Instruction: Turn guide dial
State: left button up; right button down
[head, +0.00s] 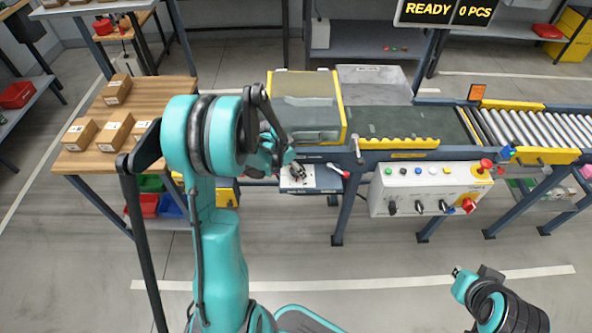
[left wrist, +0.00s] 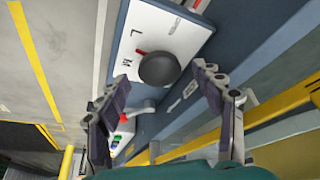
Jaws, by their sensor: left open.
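The guide dial is a round black knob (left wrist: 158,69) on a white plate (left wrist: 172,36) marked with the letters L and M. A red pointer (left wrist: 141,52) at the knob's edge lies between L and M. My left gripper (left wrist: 160,76) is open, with one finger on each side of the knob in the picture; I cannot tell whether either touches it. In the head view the left gripper (head: 292,163) is over the dial's plate (head: 318,181), below the conveyor's left end, and the knob is partly hidden there.
A red-ended lever (head: 338,171) is right beside the dial plate. A control box (head: 425,188) with buttons and switches hangs farther right. The conveyor belt (head: 405,123) and yellow-edged housing (head: 305,105) stand behind. Cartons (head: 116,127) sit on a wooden table (head: 150,92) at left.

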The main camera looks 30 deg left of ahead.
pick_arm(q)
jog(key=shift+w+f, duration=0.15)
jog(key=shift+f, duration=0.35)
jog(key=c, duration=1.2)
jog(key=shift+o, duration=0.2)
jog(key=shift+d, duration=0.1)
jog(key=n, duration=0.2)
jog(key=n+y, duration=0.1)
jog(key=n, duration=0.1)
jog(key=shift+d+y+b, duration=0.2)
jog(key=shift+y+b, duration=0.1)
jog(key=shift+b, duration=0.1)
jog(key=shift+d+n+y, duration=0.1)
jog(key=shift+n+y, duration=0.6)
jog(key=shift+n, duration=1.2)
